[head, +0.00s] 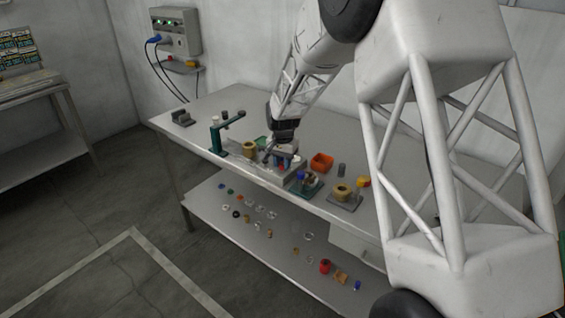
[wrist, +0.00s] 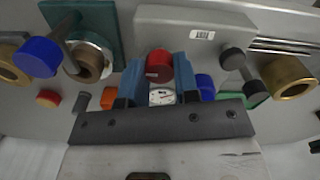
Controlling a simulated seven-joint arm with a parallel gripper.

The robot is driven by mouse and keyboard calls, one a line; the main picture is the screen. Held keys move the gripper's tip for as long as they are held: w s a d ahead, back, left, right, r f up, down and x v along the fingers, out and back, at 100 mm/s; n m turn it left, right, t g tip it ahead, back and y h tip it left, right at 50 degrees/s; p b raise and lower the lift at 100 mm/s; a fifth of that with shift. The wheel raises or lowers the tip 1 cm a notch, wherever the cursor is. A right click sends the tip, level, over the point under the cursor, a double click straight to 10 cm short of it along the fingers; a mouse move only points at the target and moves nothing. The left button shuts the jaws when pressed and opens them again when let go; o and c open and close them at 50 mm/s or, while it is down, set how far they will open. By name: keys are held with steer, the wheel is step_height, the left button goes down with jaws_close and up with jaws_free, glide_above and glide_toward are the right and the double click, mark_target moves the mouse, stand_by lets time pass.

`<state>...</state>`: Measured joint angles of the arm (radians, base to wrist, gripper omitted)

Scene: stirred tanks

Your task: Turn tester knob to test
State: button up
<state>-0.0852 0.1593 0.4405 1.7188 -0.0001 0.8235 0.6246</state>
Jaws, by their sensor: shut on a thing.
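My gripper is shut on the red knob. A white round dial with a needle (wrist: 162,97) shows just below the knob, also between the fingers. In the head view my gripper (head: 284,158) reaches down at the middle of the bench, and the knob is too small to make out there. No test mark on the tester is readable.
Stirred-tank parts with a blue cap (wrist: 38,57) are close by at left in the wrist view.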

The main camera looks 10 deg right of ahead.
mark_target(282, 163)
steer(key=o, duration=0.9)
steer(key=shift+r, duration=0.1)
steer(key=shift+r, duration=3.85)
steer(key=shift+s+d+r, duration=0.15)
steer(key=shift+s+r, duration=0.3)
steer(key=shift+s, duration=0.05)
steer(key=s+d+r+n+t, duration=0.15)
steer(key=s+r, duration=0.25)
steer(key=s, duration=0.7)
steer(key=s+d+r+n, duration=0.15)
steer(key=s+r, duration=0.35)
steer(key=s, duration=0.6)
steer(key=s+d+r+n+t, duration=0.1)
steer(key=s+d+r, duration=0.25)
steer(key=s, duration=1.25)
steer(key=s+f+n, duration=0.1)
steer(key=s, duration=0.3)
steer(key=s+n, duration=0.1)
steer(key=s, duration=0.3)
steer(key=shift+s+d+f, duration=0.1)
steer(key=shift+s+f, duration=0.25)
steer(key=shift+s, duration=0.05)
